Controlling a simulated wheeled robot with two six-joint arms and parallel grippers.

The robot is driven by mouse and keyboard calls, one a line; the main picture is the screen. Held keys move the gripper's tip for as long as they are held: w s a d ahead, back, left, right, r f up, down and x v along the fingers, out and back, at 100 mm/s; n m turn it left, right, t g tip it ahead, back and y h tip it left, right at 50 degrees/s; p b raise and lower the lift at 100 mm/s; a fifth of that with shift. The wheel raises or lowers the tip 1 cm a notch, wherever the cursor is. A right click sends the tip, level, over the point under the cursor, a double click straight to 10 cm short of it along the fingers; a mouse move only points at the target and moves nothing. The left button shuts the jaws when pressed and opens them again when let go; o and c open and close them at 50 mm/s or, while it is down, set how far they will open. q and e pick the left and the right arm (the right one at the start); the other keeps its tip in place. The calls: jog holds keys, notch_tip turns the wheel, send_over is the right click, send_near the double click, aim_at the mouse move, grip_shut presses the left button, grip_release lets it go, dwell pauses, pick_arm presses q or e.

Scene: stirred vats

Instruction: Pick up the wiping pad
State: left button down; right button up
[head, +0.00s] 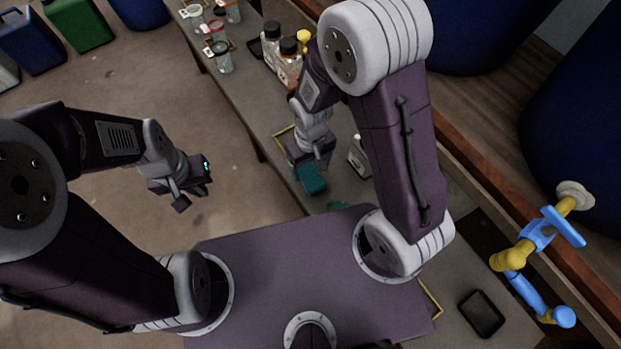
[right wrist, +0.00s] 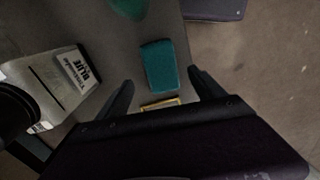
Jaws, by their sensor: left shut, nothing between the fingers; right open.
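The teal wiping pad (head: 313,181) lies on the long bench in the head view, just below my right gripper (head: 308,163). In the right wrist view the pad (right wrist: 158,65) lies flat beyond and between the fingertips of my right gripper (right wrist: 160,80), which is open and empty. I cannot tell the exact height between fingers and pad. My left gripper (head: 190,199) is shut and empty over the floor, left of the bench.
A white labelled bottle (right wrist: 48,88) stands left of the pad; another green thing (right wrist: 128,6) lies beyond it. Capped bottles (head: 289,65) and jars (head: 219,57) stand farther along the bench. A black tray (head: 481,313) and a blue-yellow valve (head: 537,236) are at the right.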

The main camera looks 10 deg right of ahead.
aim_at(310, 175)
notch_tip(310, 175, down, 5)
jog(key=shift+w+a+r+b, duration=0.1)
jog(key=shift+a+b, duration=0.05)
jog(key=shift+b, duration=1.05)
jog(key=shift+r, duration=0.15)
jog(key=c, duration=1.4)
jog(key=shift+r, duration=0.1)
jog(key=shift+c, duration=0.2)
